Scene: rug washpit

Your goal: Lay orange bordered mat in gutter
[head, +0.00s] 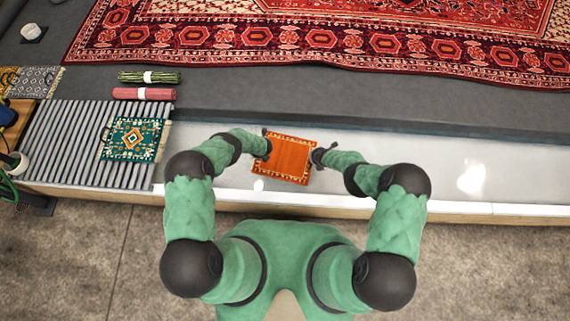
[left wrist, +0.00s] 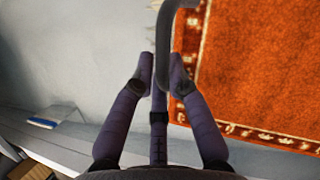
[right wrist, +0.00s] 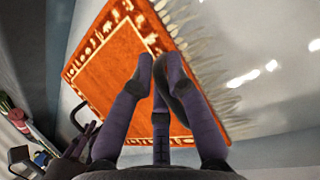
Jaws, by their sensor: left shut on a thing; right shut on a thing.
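My left gripper (head: 267,149) is shut on a grey loop handle (left wrist: 166,40) at the mat's left edge (left wrist: 255,70). My right gripper (head: 316,156) is shut at the mat's right side, over the fringed border (right wrist: 105,65).
A green patterned mat (head: 134,139) lies on a ribbed grey rack (head: 60,140) at left. Two rolled rugs, green (head: 150,77) and pink (head: 143,94), lie behind it. A large red rug (head: 330,40) covers the back. The gutter to the right is clear.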

